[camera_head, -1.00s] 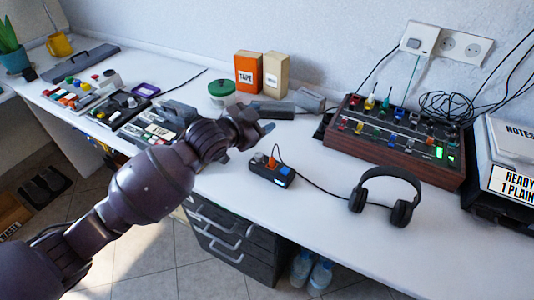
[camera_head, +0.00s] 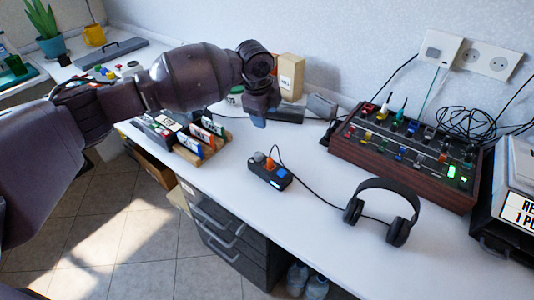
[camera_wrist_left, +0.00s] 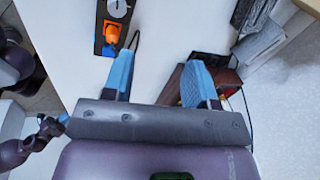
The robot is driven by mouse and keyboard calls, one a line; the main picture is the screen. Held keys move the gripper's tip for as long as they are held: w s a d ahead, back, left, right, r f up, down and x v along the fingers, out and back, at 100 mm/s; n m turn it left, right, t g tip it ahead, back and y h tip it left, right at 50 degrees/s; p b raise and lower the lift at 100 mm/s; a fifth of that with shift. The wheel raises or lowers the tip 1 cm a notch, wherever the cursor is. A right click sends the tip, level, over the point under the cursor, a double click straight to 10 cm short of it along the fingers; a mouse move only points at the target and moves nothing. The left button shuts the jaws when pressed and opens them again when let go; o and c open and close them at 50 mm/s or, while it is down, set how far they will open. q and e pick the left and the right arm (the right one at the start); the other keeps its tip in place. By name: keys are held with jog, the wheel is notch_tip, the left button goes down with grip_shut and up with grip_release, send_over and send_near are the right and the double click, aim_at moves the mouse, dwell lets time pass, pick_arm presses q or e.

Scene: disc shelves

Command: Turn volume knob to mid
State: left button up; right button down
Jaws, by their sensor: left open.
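A small black control box (camera_head: 269,173) lies on the white desk. It has a grey knob (camera_head: 258,157), an orange part (camera_head: 270,162) and a blue button (camera_head: 281,173). In the left wrist view the knob (camera_wrist_left: 118,7) is pale with a dark mark, at the top edge, partly cut off. Which part is the volume knob is not labelled. My left gripper (camera_head: 259,118) is open and empty above the desk, behind the box in the head view. Its two blue fingers (camera_wrist_left: 161,60) are apart. My right arm's gripper (camera_wrist_left: 61,120) seems to show small at the left of the wrist view; its jaws are unclear.
A cable runs from the box to black headphones (camera_head: 383,208). A mixer (camera_head: 405,150) with coloured knobs stands behind them. A beige carton (camera_head: 289,78) and grey blocks (camera_head: 321,105) are near the wall. A disc rack (camera_head: 187,137) is left. Desk around the box is clear.

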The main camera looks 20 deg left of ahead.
aim_at(258, 154)
pick_arm(q)
jog(key=s+f+m, duration=0.1)
jog(key=f, duration=0.2)
jog(key=s+f+m+g+b, duration=0.1)
jog(key=f, duration=0.3)
jog(key=s+a+f+m+g+b, duration=0.1)
jog(key=f, duration=0.2)
jog(key=shift+f+y, duration=0.35)
jog(key=shift+y, duration=0.05)
jog(key=shift+f, duration=0.55)
pick_arm(e)
jog(key=shift+s+d+f, duration=0.15)
jog(key=shift+d+f, duration=0.1)
jog(key=shift+f, duration=0.25)
jog(key=shift+s+d+f, duration=0.1)
jog(key=shift+d+f, duration=0.1)
jog(key=shift+f, duration=0.3)
pick_arm(q)
jog(key=c, duration=0.9)
pick_arm(e)
jog(key=shift+s+a+f, duration=0.1)
jog(key=shift+s+f, duration=0.05)
jog(key=shift+f, duration=0.1)
